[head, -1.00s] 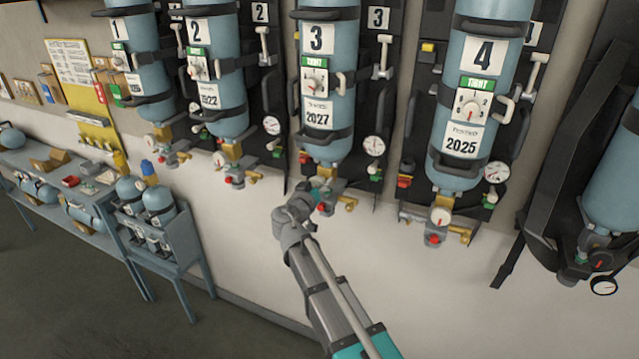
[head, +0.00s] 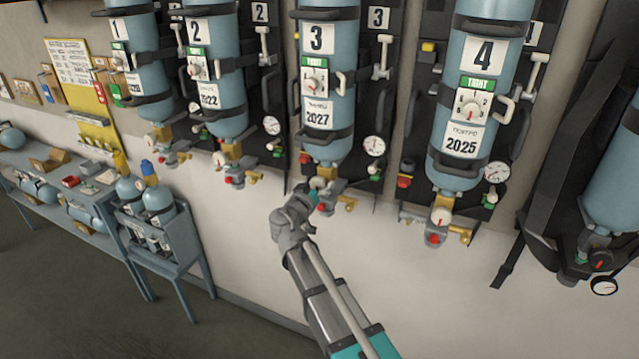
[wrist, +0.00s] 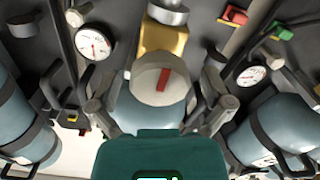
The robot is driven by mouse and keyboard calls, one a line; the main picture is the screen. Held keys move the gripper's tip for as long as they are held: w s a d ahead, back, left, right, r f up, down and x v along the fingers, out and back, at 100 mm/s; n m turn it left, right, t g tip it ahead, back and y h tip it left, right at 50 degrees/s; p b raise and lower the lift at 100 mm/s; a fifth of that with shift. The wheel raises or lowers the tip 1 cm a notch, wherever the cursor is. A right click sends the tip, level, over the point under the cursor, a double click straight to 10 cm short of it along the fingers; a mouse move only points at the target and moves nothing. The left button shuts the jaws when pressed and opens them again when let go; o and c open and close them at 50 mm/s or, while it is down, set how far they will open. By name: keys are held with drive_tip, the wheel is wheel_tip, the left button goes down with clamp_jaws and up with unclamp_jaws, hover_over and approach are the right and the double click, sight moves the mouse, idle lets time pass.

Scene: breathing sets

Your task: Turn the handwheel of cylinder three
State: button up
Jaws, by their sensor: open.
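Cylinder three (head: 326,75) is a blue cylinder on the wall with a "3" label, a green "TIGHT" tag and a "2027" label. Its pale round handwheel (head: 318,183) sits at its lower end, partly hidden by my gripper (head: 311,197). In the wrist view the handwheel (wrist: 162,80) faces me, with a red mark near upright, in front of a brass valve body (wrist: 162,42). My gripper (wrist: 160,98) is open, one finger on each side of the handwheel. I cannot tell whether the fingers touch it.
Cylinder two (head: 215,70) hangs to the left and cylinder four (head: 475,100) to the right. A pressure gauge (head: 374,146) and brass fittings (head: 350,207) are close by. A bench (head: 100,215) stands at the left. The wall below the cylinders is bare.

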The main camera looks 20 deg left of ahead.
drive_tip(key=s+a, duration=0.1)
drive_tip(key=s, duration=1)
idle(0.4)
drive_tip(key=w+d+f+m+g+h+b, duration=0.15)
drive_tip(key=d+f+g, duration=0.45)
drive_tip(key=d, duration=0.7)
drive_tip(key=w+d+f+m+g+h+b, duration=0.1)
drive_tip(key=w+d+f+g+h, duration=0.2)
drive_tip(key=d+f, duration=0.75)
drive_tip(key=s+d+f+g+y+b, duration=0.1)
drive_tip(key=s+d+f+g+y, duration=0.2)
drive_tip(key=d, duration=0.8)
drive_tip(key=s+d+f+g+y+b, duration=0.2)
drive_tip(key=s+d+f+g, duration=0.3)
drive_tip(key=d, duration=0.6)
drive_tip(key=shift+s+d+g+y, duration=0.2)
drive_tip(key=shift+s+g+y, duration=0.35)
drive_tip(key=shift+s, duration=0.6)
